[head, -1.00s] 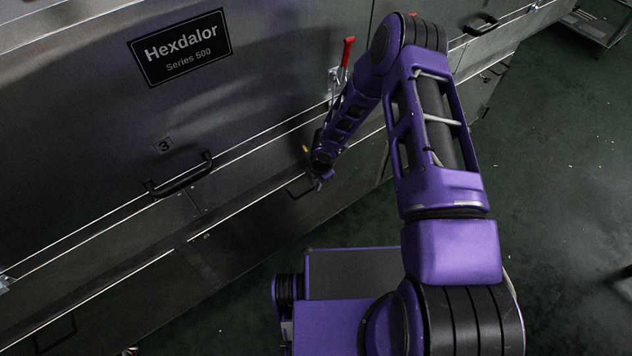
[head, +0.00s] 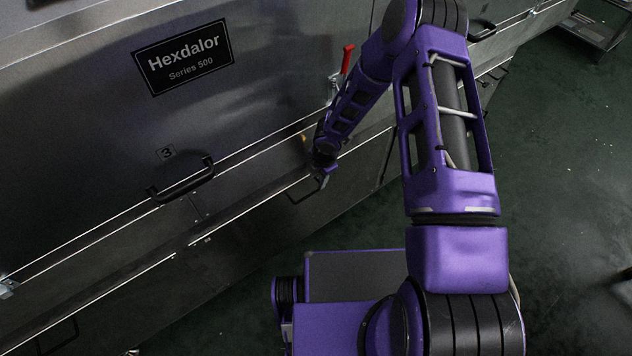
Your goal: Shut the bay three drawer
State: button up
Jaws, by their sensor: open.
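The metal dryer front carries a small plate marked 3 (head: 165,153) above a black door handle (head: 180,182). Below it runs a low drawer (head: 255,232) with a bright top edge, a small tag near its left end and a thin dark pull handle (head: 303,192). I cannot tell from this angle how far the drawer stands out. My gripper (head: 322,182) is at the right end of that pull handle, pointing down, open and small in view. My wrist hides part of the drawer front; contact with the handle cannot be made out.
Another low drawer front (head: 100,300) with a dark pull lies at the lower left. A grey cart (head: 600,25) stands at the top right. The green floor (head: 560,200) at right is mostly clear.

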notch_tip(320, 180, up, 11)
jog(key=s+d+p, duration=0.1)
jog(key=p, duration=0.1)
jog(key=shift+s, duration=0.35)
jog(key=shift+d, duration=0.1)
